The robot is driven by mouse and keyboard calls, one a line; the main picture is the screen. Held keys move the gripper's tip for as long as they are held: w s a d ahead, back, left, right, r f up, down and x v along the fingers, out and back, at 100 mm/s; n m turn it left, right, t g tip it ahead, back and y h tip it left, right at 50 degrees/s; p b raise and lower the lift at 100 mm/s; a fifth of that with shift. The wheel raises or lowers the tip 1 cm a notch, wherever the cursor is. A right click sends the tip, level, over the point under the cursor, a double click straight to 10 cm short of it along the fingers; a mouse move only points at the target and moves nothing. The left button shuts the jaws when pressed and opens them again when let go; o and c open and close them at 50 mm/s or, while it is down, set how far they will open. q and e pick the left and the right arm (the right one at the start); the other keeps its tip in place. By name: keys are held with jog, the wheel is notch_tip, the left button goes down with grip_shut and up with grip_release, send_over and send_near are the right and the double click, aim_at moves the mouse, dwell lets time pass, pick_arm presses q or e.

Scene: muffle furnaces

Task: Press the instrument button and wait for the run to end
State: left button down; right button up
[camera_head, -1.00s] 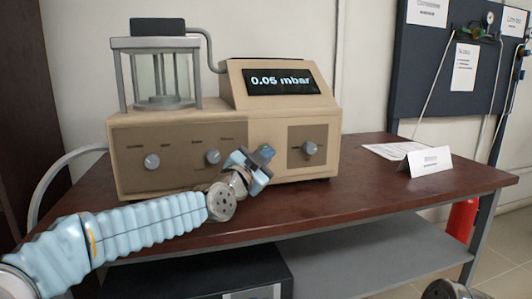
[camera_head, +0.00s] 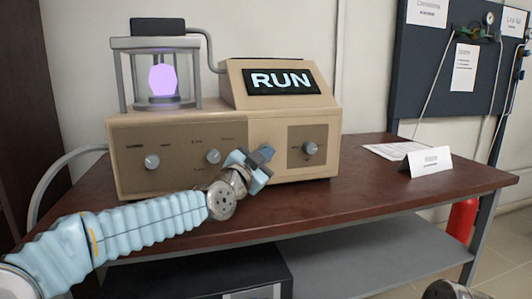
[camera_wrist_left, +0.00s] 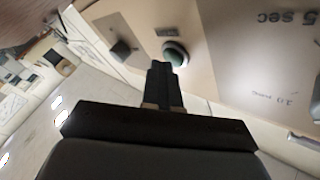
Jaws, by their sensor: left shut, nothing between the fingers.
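The beige instrument (camera_head: 225,135) stands on the table, and its tilted display (camera_head: 281,81) reads "RUN". Inside its framed chamber at the left a purple glow (camera_head: 163,80) is lit. In the left wrist view a round button (camera_wrist_left: 176,52) with a light rim sits on the beige panel, just beyond the fingertips. My left gripper (camera_head: 267,152) is shut and empty, its tips close to the front panel; it also shows in the left wrist view (camera_wrist_left: 161,70). Whether the tips touch the button I cannot tell. In the head view the gripper hides the button.
Knobs (camera_head: 152,162) sit on the front panel. The brown table (camera_head: 370,185) is clear to the right, except for a paper sheet (camera_head: 396,150) and a folded white card (camera_head: 428,162). A dark box (camera_head: 200,275) stands below the table top.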

pick_arm(q)
jog(key=shift+s+d, duration=0.2)
jog(key=shift+s, duration=0.5)
jog(key=shift+s+d, duration=0.25)
jog(key=shift+s, duration=0.55)
jog(key=shift+s+d, duration=0.3)
jog(key=shift+s, duration=0.45)
jog(key=shift+s+d, duration=0.25)
jog(key=shift+s, duration=0.55)
